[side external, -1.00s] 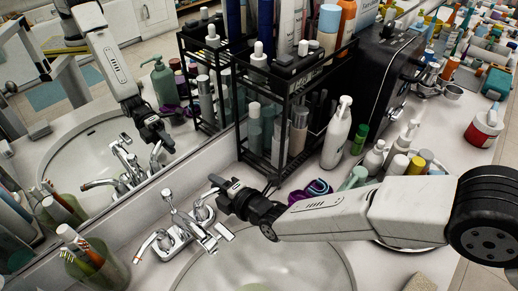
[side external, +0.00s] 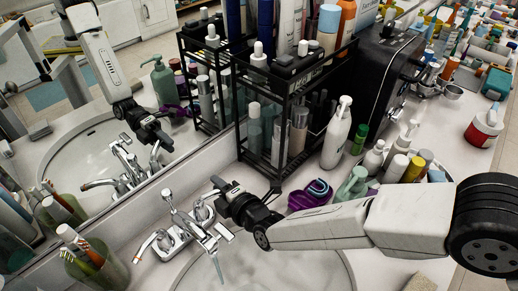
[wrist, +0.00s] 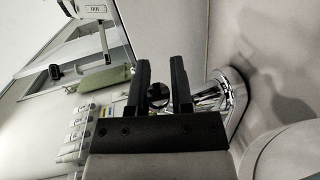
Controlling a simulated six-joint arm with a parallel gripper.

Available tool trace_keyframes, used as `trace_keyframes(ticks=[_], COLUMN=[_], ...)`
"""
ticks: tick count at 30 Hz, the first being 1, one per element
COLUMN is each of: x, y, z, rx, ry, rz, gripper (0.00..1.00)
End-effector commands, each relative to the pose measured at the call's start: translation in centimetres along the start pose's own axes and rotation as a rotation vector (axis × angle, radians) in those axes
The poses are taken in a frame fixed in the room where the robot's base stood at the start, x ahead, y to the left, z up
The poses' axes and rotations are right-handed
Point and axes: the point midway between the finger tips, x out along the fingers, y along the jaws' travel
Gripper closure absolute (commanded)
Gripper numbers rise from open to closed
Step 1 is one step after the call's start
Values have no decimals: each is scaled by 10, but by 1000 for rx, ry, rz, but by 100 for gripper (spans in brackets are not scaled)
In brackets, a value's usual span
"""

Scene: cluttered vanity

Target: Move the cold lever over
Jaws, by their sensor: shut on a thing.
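The chrome faucet (side external: 178,215) stands at the back rim of the white sink, with its spout reaching over the basin. The cold lever (side external: 225,232) is on the faucet's right side, and the other lever (side external: 147,244) is on its left. My gripper (side external: 212,190) comes in from the right at the faucet's right handle and is shut on the cold lever; the exact contact is partly hidden. In the wrist view my gripper (wrist: 162,85) has a small dark round part between its fingers, with the chrome faucet base (wrist: 228,95) beside them. A thin bright streak, like water, shows below the spout.
A black rack (side external: 285,110) of bottles stands behind my gripper. A green cup (side external: 95,265) with toothbrushes stands at left. The mirror repeats the faucet.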

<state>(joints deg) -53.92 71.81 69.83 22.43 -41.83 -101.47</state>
Motion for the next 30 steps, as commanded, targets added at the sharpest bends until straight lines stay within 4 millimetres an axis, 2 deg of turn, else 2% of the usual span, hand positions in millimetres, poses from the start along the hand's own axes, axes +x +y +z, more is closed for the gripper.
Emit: trace_keyframes(ticks=[11,12,14,15,30], x=[-1,-1,-1,-1,-3], y=[0,0,0,0,0], z=[0,0,0,0,0], rx=[3,3,2,2,2], ry=[-15,-15,-15,-14,-14], rz=[0,1,1,0,0], gripper=[100,69,50,38,37])
